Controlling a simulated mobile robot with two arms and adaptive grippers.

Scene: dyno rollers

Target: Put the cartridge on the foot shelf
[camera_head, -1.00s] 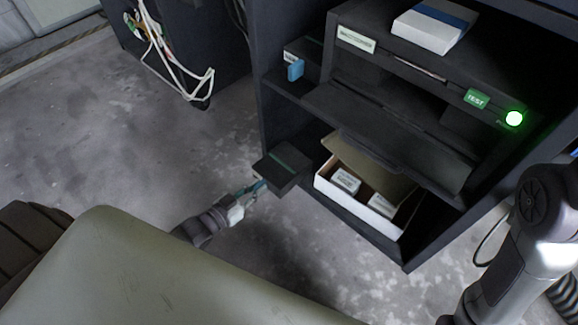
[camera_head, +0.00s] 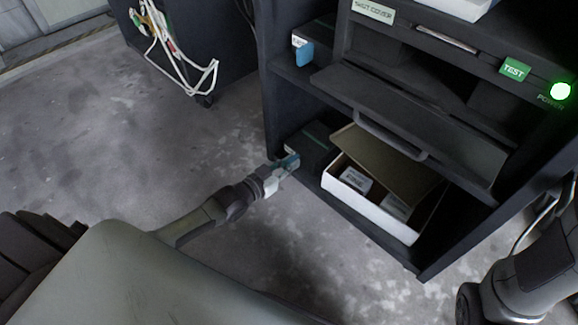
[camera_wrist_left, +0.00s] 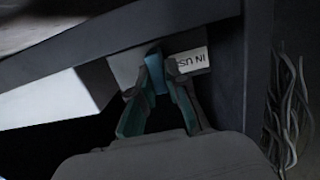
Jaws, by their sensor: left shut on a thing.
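The cartridge (camera_head: 312,143) is a black box with a green stripe. It sits inside the lower-left part of the cabinet, at the level of the foot shelf (camera_head: 345,212), left of an open white box. My left gripper (camera_head: 290,163) is at the cartridge's near end, shut on its blue tab (camera_wrist_left: 157,75). In the left wrist view, the fingers (camera_wrist_left: 160,92) pinch the tab beside a white label reading "IN US". Whether the cartridge rests fully on the shelf is hidden. My right arm shows at the lower right, but its gripper is out of view.
The open white box (camera_head: 372,208) holds small labelled boxes on the shelf. A dark hinged flap (camera_head: 410,128) hangs above it. Another blue-tabbed cartridge (camera_head: 303,51) sits on the shelf above. White cables (camera_head: 185,70) hang from a cabinet at left. The floor in front is clear.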

